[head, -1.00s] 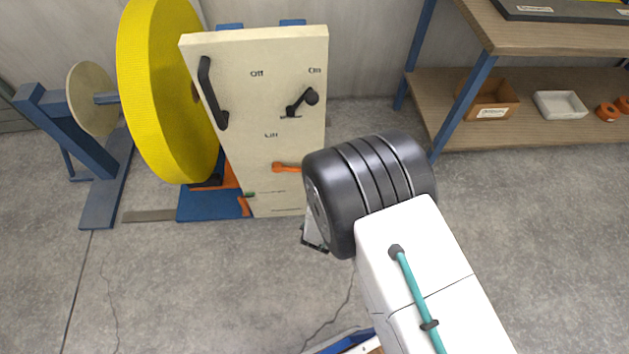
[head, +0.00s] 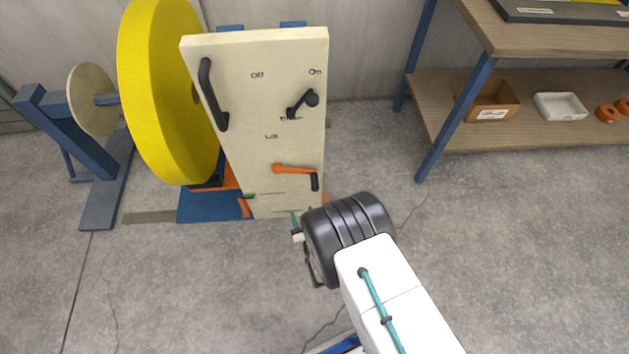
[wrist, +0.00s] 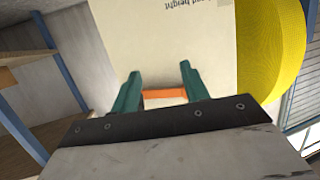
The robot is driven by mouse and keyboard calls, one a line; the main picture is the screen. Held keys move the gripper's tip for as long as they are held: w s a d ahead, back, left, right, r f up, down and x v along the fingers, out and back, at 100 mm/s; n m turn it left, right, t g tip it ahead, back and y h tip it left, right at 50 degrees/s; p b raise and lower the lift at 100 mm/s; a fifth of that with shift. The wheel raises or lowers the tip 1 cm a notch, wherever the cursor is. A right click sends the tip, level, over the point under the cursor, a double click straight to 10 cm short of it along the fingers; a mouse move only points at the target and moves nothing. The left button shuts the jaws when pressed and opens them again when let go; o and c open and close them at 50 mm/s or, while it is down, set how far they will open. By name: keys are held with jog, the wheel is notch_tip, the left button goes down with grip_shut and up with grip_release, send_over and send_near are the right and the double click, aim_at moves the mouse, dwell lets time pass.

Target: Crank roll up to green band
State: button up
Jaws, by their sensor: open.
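The yellow roll (head: 150,100) stands on a blue base left of the cream panel (head: 240,120); it is also at the right of the wrist view (wrist: 275,45). An orange crank (head: 293,169) with a black handle (head: 315,181) sits low on the panel, its arm pointing right. A small green mark (head: 249,195) is at the panel's lower left, with an orange marker (head: 244,207) just below it. My gripper (wrist: 160,85) is open, its teal fingers apart; an orange piece (wrist: 165,93) shows between them, contact unclear. In the head view, my wrist partly hides it below the crank.
The panel also carries a long black handle (head: 212,95) and a black lever (head: 303,104) near the Off and On labels. A wooden shelf (head: 550,90) on blue legs stands at the right. A blue stand with a disc (head: 92,100) is at the left.

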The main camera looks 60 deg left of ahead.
aim_at(314, 173)
jog(key=w+r+m+t, duration=0.1)
jog(key=r, duration=0.1)
jog(key=w+r+m+t+y, duration=0.1)
jog(key=w+t, duration=0.1)
jog(key=w+r+m+t+y, duration=0.1)
jog(key=w+r, duration=0.1)
jog(key=shift+a+r+t, duration=0.3)
jog(key=shift+r, duration=0.05)
jog(key=x, duration=0.7)
jog(key=shift+a+f, duration=0.1)
grip_shut()
